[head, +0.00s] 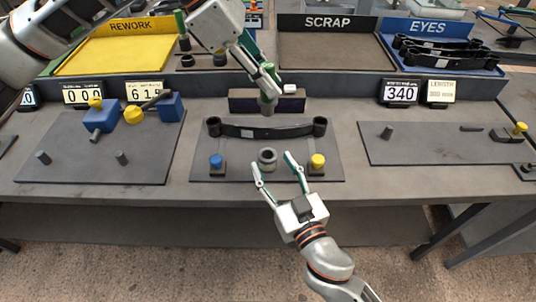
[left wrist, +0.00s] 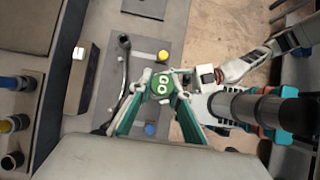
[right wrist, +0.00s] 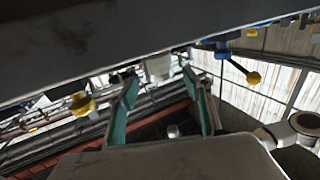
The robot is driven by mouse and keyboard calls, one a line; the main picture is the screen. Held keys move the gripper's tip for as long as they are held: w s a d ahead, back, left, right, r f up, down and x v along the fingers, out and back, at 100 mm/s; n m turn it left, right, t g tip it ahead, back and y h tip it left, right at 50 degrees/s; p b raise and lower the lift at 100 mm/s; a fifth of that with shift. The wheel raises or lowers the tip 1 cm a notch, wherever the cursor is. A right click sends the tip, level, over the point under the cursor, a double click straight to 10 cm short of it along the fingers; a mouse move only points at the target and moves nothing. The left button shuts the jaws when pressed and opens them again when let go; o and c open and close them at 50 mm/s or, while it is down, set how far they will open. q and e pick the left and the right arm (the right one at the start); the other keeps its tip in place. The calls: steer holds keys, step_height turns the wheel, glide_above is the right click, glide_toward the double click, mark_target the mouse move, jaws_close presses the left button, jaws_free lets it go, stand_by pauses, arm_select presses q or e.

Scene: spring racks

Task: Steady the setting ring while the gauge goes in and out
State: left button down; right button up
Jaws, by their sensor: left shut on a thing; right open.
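The setting ring (head: 267,159), a short grey ring, sits on the middle plate (head: 330,168) between a blue knob and a yellow knob. My right gripper (head: 273,161) is open, with its fingertips on either side of the ring; a gap shows on the right, and I cannot tell whether the left finger touches. My left gripper (head: 266,78) is shut on the gauge (head: 267,104), whose grey end points down above and behind the ring. In the left wrist view the gauge's green GO cap (left wrist: 162,86) shows between the fingers. The ring is not clearly seen in either wrist view.
A black leaf spring (head: 295,131) lies behind the ring. The blue knob (head: 216,162) and yellow knob (head: 318,161) flank it. A dark display box (head: 240,101) stands behind. REWORK (head: 95,52), SCRAP (head: 330,60) and EYES (head: 480,67) trays line the back.

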mark_target(271, 161)
steer(key=shift+x, duration=2.15)
jaws_close()
arm_select(q)
step_height(271, 161, down, 13)
steer(key=shift+r, duration=0.2)
